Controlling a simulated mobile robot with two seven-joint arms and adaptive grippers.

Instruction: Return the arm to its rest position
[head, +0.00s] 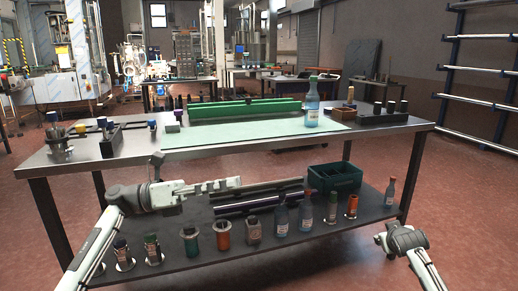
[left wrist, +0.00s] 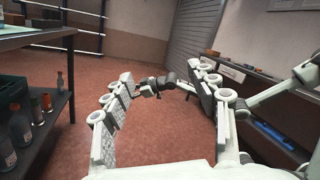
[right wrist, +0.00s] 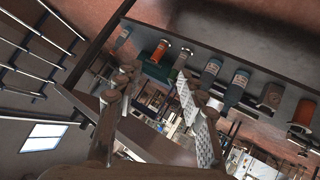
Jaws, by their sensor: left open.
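My left arm (head: 150,196) comes in from the left in the head view. Its gripper (head: 236,184) reaches rightward in front of the workbench, level with the gap between top and lower shelf. My right arm (head: 402,240) stands low at the right, beside the bench's right end. In the right wrist view the right gripper (right wrist: 156,74) has its fingers apart and nothing between them.
The workbench (head: 100,150) carries a green mat (head: 240,133), a blue bottle (head: 312,108) and small racks. Its lower shelf (head: 270,236) holds several bottles and cans, and a dark green crate (head: 334,179). A wall rack (head: 480,70) stands at right. Floor right of the bench is clear.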

